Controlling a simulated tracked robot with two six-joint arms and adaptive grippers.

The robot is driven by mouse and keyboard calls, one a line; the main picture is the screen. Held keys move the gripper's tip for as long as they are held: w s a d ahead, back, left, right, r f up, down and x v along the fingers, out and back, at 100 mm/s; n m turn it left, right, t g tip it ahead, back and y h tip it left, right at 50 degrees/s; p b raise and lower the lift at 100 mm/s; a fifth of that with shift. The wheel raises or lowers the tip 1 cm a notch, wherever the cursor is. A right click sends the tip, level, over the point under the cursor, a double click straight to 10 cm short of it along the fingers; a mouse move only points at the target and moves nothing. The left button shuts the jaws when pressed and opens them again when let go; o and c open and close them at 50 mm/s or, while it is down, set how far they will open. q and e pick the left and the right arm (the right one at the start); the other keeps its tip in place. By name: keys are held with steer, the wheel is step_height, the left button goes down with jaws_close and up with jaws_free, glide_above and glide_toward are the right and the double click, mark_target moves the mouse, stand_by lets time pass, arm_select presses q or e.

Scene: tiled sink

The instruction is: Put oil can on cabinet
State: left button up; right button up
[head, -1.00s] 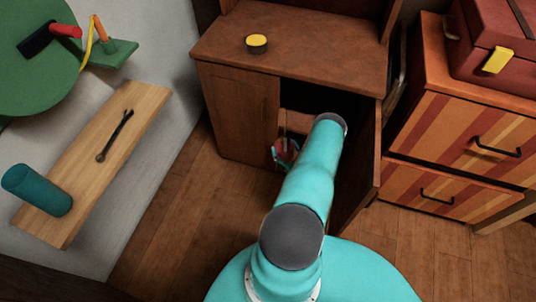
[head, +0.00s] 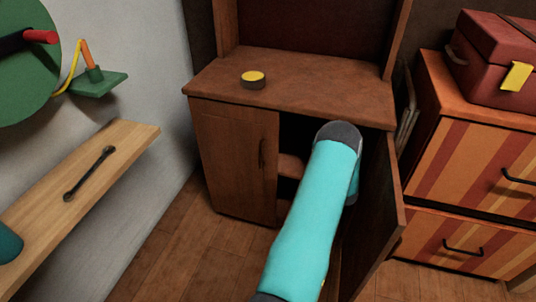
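The brown wooden cabinet (head: 230,155) stands in the middle, with its left door shut and its right door (head: 375,215) swung open. Its top (head: 320,88) carries a small dark round tin with a yellow top (head: 253,79). One of my turquoise arms reaches up from the bottom across the dark opening and hides much of the inside. A shelf edge shows left of the arm. I cannot make out an oil can; it may be hidden. Neither of my grippers shows.
A wooden wall shelf (head: 125,148) at left holds a dark wrench (head: 90,173) and a teal cylinder (head: 8,243). A green bracket (head: 98,84) is above it. A striped drawer unit (head: 470,150) with a red case (head: 490,60) stands at right, close to the open door.

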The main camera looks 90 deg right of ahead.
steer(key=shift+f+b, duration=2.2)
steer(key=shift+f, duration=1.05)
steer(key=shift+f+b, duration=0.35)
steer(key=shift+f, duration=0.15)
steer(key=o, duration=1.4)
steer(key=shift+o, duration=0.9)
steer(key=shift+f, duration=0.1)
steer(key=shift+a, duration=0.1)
